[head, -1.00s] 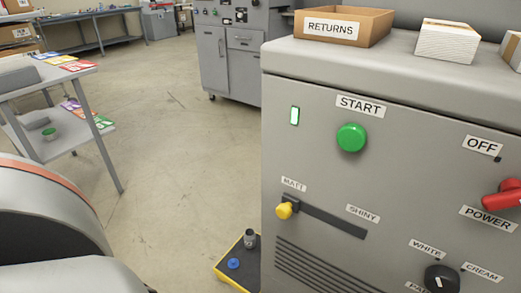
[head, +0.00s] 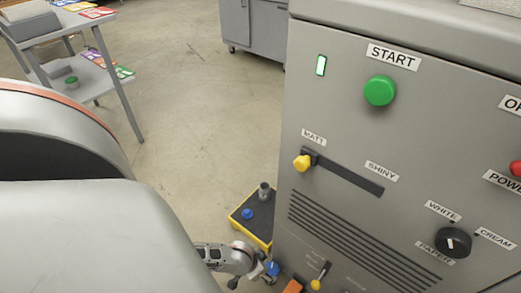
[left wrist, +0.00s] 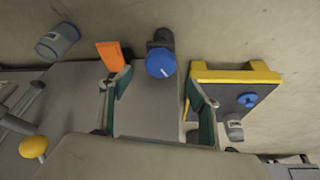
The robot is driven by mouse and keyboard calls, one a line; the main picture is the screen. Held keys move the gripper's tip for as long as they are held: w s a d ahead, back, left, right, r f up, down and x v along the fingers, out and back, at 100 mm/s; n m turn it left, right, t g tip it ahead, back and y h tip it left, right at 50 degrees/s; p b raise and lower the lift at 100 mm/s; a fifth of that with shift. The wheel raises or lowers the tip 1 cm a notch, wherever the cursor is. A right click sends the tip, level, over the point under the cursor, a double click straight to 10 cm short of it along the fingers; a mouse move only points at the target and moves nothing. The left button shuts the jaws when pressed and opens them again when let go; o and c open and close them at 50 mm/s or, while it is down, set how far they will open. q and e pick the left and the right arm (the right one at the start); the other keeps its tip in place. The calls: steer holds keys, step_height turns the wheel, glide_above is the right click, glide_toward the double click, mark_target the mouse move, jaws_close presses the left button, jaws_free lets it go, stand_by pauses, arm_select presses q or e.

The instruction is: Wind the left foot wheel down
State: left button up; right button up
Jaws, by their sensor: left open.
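A blue wheel with a white mark (left wrist: 160,63), on a dark mount low on the grey machine, is probably the left foot wheel. It also shows low in the head view (head: 272,268). My left gripper (left wrist: 161,88) is open, with its green fingers on either side of the line to this wheel. The wheel lies a little past the fingertips, and I see no contact. In the head view the left gripper (head: 261,272) is beside the machine's lower edge, close to the wheel. My right gripper is out of view.
An orange part (left wrist: 110,55) is close to one finger. A yellow-edged platform (left wrist: 235,76) with a blue knob (left wrist: 247,100) and grey cylinder (left wrist: 233,127) is on the other side. A yellow-tipped lever (head: 316,284) is on the machine's front. Open floor (head: 180,120) lies left.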

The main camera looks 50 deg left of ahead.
arm_select(q)
steer(key=shift+v, duration=2.15)
